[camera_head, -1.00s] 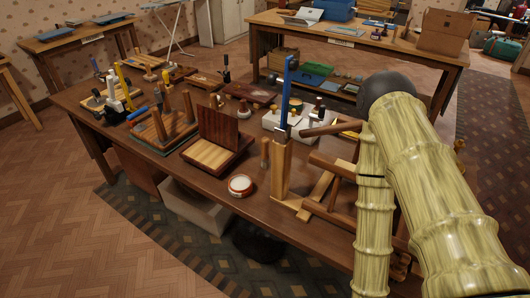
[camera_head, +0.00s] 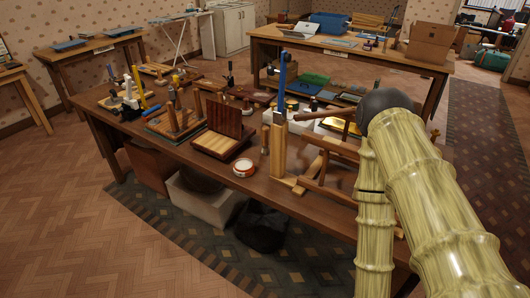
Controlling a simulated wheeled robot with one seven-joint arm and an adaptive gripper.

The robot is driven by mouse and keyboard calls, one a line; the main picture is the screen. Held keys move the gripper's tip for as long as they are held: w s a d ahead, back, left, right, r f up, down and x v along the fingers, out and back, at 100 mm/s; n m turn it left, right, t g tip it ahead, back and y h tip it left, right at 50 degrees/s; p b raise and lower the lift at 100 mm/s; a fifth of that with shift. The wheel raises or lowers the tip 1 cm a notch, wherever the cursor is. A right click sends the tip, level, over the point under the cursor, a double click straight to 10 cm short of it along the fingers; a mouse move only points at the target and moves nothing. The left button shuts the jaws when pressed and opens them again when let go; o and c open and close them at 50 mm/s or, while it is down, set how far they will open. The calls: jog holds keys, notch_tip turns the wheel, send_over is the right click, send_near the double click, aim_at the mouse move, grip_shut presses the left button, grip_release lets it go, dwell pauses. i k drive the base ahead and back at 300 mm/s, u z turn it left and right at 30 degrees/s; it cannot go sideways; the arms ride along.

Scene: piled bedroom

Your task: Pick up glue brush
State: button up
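I cannot pick out the glue brush with certainty among the small items on the crowded workbench (camera_head: 185,158). Slim upright items stand at the bench's left end, among them a yellow stick (camera_head: 138,89) and a white-and-black item (camera_head: 128,88). A red-and-white round tin (camera_head: 244,168) sits near the front edge. My bamboo-patterned arm fills the right side of the view and covers the bench's right end. My gripper is not in view.
A wooden post (camera_head: 278,152) with a blue bar (camera_head: 282,80) above it and a wooden frame (camera_head: 325,165) stand beside my arm. A pale bin (camera_head: 200,203) and a dark bag (camera_head: 262,228) lie below the bench. Open parquet floor (camera_head: 60,220) lies at left.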

aim_at(265, 144)
jog(key=u, duration=0.85)
jog(key=i, duration=0.95)
jog(key=u, duration=0.2)
